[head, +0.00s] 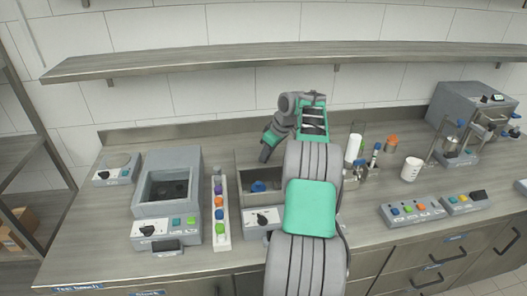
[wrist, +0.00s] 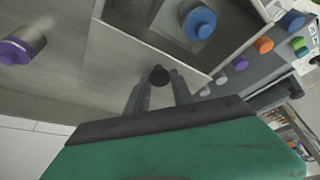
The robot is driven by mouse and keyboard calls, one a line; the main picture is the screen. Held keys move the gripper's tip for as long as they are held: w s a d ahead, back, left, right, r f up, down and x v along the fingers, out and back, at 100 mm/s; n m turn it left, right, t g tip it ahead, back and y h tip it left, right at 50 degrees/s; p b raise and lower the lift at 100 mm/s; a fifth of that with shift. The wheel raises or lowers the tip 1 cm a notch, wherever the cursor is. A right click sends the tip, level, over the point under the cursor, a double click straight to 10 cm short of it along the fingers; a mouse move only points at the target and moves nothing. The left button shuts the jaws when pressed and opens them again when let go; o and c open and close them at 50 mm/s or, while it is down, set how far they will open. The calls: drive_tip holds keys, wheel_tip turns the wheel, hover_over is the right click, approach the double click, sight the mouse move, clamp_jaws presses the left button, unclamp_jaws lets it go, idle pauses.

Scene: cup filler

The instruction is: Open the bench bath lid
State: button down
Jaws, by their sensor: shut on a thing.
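The bench bath (head: 245,205) is a grey box on the bench in the middle of the head view, partly behind my arm. Its top opening shows a blue-capped item (head: 259,187) inside, also seen in the wrist view (wrist: 199,22). My gripper (head: 265,154) is above the back of this box. In the wrist view my gripper (wrist: 157,90) is shut on a small dark round knob or handle (wrist: 159,75), beside the box's opening.
A larger grey box (head: 191,170) with a recessed top stands to the left, with a strip of coloured caps (head: 219,212) between. Bottles, a white cup (head: 411,168) and button panels (head: 412,211) stand to the right. A shelf (head: 250,60) runs above.

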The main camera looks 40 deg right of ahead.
drive_tip(key=shift+s, duration=0.1)
drive_tip(key=c, duration=1.1)
unclamp_jaws()
drive_tip(key=shift+a, duration=0.1)
drive_tip(key=v, duration=0.7)
drive_tip(key=shift+s+r+p, duration=0.2)
drive_tip(key=shift+r+p, duration=0.15)
drive_tip(key=shift+p, duration=0.1)
drive_tip(key=shift+w, duration=0.1)
